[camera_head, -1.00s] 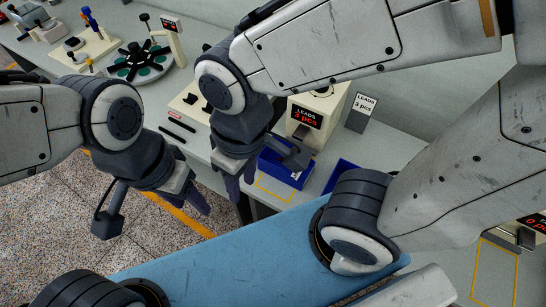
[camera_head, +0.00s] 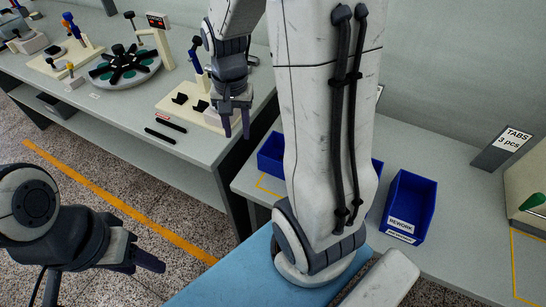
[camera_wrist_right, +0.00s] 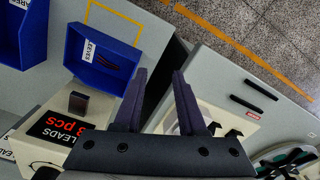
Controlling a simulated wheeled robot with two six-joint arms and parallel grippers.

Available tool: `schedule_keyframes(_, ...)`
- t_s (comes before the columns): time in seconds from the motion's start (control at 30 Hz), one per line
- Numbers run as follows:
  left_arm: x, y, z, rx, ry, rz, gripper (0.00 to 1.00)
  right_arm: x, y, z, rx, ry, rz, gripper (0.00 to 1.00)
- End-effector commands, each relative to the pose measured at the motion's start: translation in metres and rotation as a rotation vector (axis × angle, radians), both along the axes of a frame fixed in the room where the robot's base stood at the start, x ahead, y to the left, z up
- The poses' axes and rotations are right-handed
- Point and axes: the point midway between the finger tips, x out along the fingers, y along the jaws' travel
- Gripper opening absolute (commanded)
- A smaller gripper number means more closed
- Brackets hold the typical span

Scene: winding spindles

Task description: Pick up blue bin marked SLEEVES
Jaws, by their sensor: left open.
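The blue bin with a white label reading "...EEVES" (camera_wrist_right: 102,48) shows in the right wrist view, left of my fingers, with small dark pieces inside. In the head view its left part (camera_head: 269,155) shows beside my right arm, which hides the rest. My right gripper (camera_head: 237,125) hangs above the bench, left of the bin and apart from it. Its two fingers are spread and empty, as the right wrist view also shows (camera_wrist_right: 160,78). My left gripper (camera_head: 150,262) is open and empty over the floor at lower left, away from the bin.
A blue REWORK bin (camera_head: 410,205) stands further right. Another blue bin (camera_wrist_right: 22,38) is at the wrist view's upper left. A LEADS sign box (camera_wrist_right: 62,125) stands beside the SLEEVES bin. A turntable (camera_head: 125,66) and tool stands occupy the far bench.

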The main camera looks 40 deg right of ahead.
Motion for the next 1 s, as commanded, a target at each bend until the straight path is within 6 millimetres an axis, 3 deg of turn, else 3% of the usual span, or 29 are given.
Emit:
schedule_keyframes(0.03,0.000,0.000,-0.018,0.000,0.000,0.000,0.50,0.001,-0.026,-0.023,-0.001,0.007,-0.113,0.40)
schedule_keyframes(0.1,0.000,0.000,-0.025,0.000,0.000,0.000,0.50,0.002,-0.052,-0.035,-0.005,0.010,-0.227,0.40)
schedule_keyframes(0.27,0.000,0.000,-0.032,-0.001,-0.001,0.000,0.50,-0.001,-0.082,-0.051,-0.008,0.015,-0.362,0.40)
schedule_keyframes(0.53,0.000,0.000,-0.035,-0.001,-0.001,0.000,0.50,-0.002,-0.084,-0.090,-0.008,0.020,-0.377,0.40)
schedule_keyframes(0.77,0.000,0.000,-0.035,-0.001,-0.001,0.000,0.50,-0.001,-0.082,-0.107,-0.008,0.018,-0.375,0.40)
schedule_keyframes(1.0,0.000,0.000,-0.036,-0.001,-0.001,0.000,0.50,0.000,-0.077,-0.143,-0.008,0.020,-0.375,0.40)
